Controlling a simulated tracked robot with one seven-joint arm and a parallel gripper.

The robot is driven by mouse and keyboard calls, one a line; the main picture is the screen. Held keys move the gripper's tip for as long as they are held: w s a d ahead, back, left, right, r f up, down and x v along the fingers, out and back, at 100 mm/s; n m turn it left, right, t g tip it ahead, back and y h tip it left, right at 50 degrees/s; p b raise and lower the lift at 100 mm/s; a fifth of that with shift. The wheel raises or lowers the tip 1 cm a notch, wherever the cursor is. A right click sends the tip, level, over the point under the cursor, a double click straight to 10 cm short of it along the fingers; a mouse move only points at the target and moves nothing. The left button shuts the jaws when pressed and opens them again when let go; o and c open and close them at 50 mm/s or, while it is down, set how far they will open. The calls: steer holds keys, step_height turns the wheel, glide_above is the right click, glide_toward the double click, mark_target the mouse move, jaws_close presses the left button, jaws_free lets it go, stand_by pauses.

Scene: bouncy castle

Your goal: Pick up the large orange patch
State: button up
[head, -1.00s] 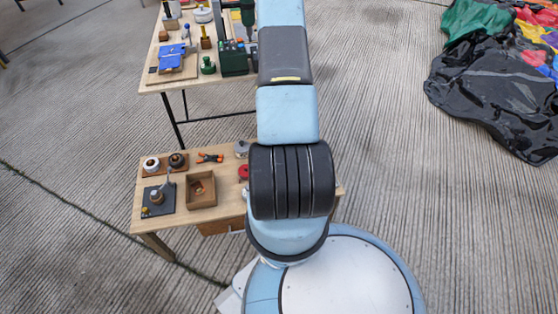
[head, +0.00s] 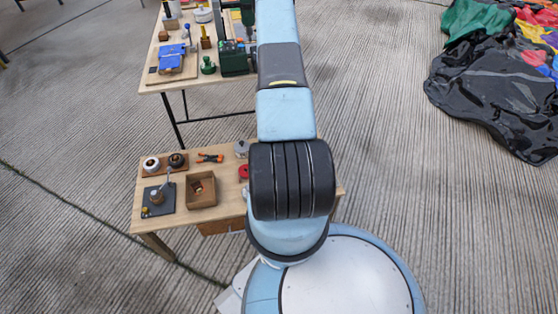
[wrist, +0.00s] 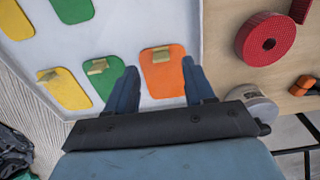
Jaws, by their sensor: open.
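The large orange patch (wrist: 162,77) lies on a white board (wrist: 140,30) in the wrist view, with a small tan tab at its upper edge. My gripper (wrist: 160,78) is open, with one dark blue finger on each side of the patch in the picture. Whether the fingers touch the board cannot be told. A green patch (wrist: 101,74) lies just left of the left finger. The gripper and the patch do not show in the head view, where my arm reaches up out of the picture.
A yellow patch (wrist: 64,88) and another green patch (wrist: 72,9) are on the board. A red roll (wrist: 265,39) and a grey round tin (wrist: 255,102) stand at the right. The head view shows a low wooden table (head: 225,195) and a black deflated sheet (head: 490,90).

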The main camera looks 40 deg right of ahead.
steer(key=shift+a+f, duration=0.1)
steer(key=shift+f, duration=1.7)
jaws_close()
